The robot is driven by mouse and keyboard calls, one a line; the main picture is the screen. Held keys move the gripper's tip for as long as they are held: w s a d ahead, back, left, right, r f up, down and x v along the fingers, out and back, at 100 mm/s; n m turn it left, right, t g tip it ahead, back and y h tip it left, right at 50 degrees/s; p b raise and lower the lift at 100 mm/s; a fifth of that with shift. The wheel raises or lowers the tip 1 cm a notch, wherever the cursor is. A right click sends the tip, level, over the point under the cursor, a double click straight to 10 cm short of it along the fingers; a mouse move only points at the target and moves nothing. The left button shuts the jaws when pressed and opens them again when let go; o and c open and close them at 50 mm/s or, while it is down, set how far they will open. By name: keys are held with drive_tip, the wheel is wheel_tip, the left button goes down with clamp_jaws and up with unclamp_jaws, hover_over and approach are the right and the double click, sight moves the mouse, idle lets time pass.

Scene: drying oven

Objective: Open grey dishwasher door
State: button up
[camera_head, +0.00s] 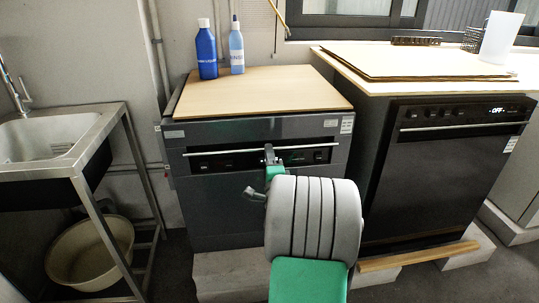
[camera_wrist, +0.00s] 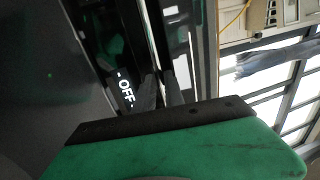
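The grey dishwasher (camera_head: 225,207) stands in the middle of the head view, under a wooden board. Its door looks shut, with a horizontal bar handle (camera_head: 225,153) across the dark control strip. My gripper (camera_head: 269,155) is at this handle, right of its middle, with the arm in front hiding part of the door. In the wrist view, my gripper's dark fingers (camera_wrist: 162,90) lie on either side of the bar, close to it. I cannot tell whether they press on it. A lit "OFF" display (camera_wrist: 125,90) shows beside them.
A second, darker dishwasher (camera_head: 437,165) with a lit display stands to the right. Two blue bottles (camera_head: 207,50) (camera_head: 236,48) stand on the wooden board (camera_head: 262,91). A metal sink stand (camera_head: 99,212) with a basin (camera_head: 88,252) below is at left. Some floor shows between.

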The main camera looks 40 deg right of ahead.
clamp_jaws()
drive_tip(key=shift+f, duration=0.1)
idle(1.0)
